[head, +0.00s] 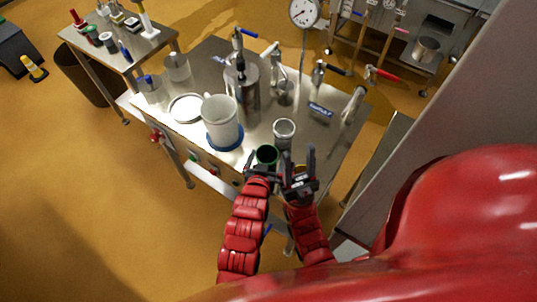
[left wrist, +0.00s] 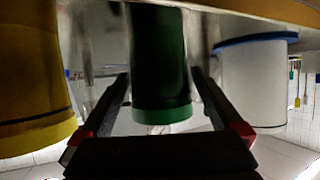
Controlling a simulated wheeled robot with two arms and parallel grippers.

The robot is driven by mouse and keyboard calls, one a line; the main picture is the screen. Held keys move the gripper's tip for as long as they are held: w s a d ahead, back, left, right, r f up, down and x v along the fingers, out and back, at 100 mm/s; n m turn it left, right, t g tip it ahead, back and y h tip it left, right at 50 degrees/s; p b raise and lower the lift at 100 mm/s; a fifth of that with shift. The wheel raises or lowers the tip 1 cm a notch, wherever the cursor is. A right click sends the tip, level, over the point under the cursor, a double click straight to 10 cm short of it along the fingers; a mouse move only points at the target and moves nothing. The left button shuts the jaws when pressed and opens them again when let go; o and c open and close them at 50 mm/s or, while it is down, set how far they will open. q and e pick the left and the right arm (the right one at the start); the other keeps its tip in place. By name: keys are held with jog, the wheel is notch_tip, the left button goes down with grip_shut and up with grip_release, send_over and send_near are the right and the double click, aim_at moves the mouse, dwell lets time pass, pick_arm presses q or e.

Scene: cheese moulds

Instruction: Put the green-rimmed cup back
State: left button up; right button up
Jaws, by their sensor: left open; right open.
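The green-rimmed cup (head: 266,155) stands on the steel table near its front edge, its dark opening facing up. In the left wrist view the dark green cup (left wrist: 160,62) appears upside down, with its bright green rim low in the picture. My left gripper (head: 262,172) is open at the cup's near side. Its two fingers lie on either side of the cup, with narrow gaps showing. My right gripper (head: 298,163) is open just to the right, its fingers pointing up the picture. A yellow-rimmed cup (left wrist: 35,75) shows beside the left gripper; in the head view it is mostly hidden.
A white jug (head: 221,125) with a blue base stands left behind the cup. A metal cup (head: 284,131) is close behind the grippers. The table's right part has bare room.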

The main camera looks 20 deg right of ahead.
pick_arm(q)
jog(key=b+v, duration=0.1)
jog(key=v, duration=0.8)
jog(key=shift+a+r, duration=0.1)
